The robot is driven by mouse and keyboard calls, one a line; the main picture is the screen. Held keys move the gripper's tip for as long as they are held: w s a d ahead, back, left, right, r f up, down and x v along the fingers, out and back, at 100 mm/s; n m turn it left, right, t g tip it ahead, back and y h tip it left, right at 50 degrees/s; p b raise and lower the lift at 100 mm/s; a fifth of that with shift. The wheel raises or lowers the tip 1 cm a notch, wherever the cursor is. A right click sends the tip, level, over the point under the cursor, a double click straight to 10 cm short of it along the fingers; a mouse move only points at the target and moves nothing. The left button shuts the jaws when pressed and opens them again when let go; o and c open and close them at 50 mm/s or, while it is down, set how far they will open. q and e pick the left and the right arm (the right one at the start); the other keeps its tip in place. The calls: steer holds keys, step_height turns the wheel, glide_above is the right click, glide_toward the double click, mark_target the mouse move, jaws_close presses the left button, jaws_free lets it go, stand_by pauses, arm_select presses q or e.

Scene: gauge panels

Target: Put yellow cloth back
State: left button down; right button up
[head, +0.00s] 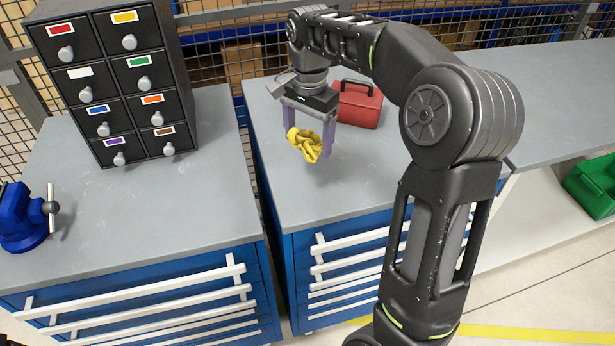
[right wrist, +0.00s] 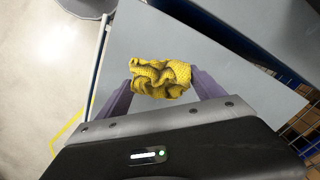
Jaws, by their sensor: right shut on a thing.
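The yellow cloth (head: 305,144) is crumpled and held between the purple fingers of my right gripper (head: 309,137) in the head view. The gripper is shut on it, over the grey top of the right blue cabinet (head: 350,180). The right wrist view shows the bunched cloth (right wrist: 161,79) between both fingertips of the right gripper (right wrist: 160,84). I cannot tell for certain how high the cloth is above the top. My left gripper is not in view.
A red toolbox (head: 358,104) stands just behind the gripper. A black drawer unit (head: 122,110) with coloured labels and a blue vise (head: 25,218) stand on the left cabinet. A green bin (head: 592,188) is at the far right. The right cabinet's front top is clear.

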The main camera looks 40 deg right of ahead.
glide_above(308, 179)
step_height(308, 179, down, 6)
steer(key=shift+f, duration=0.1)
steer(key=shift+f+p, duration=0.5)
steer(key=shift+f, duration=1.35)
steer(key=shift+f, duration=0.15)
steer(key=o, duration=1.3)
step_height(308, 179, up, 12)
steer(key=shift+s+r+b, duration=0.1)
steer(key=shift+r+b, duration=0.1)
steer(key=shift+b, duration=0.15)
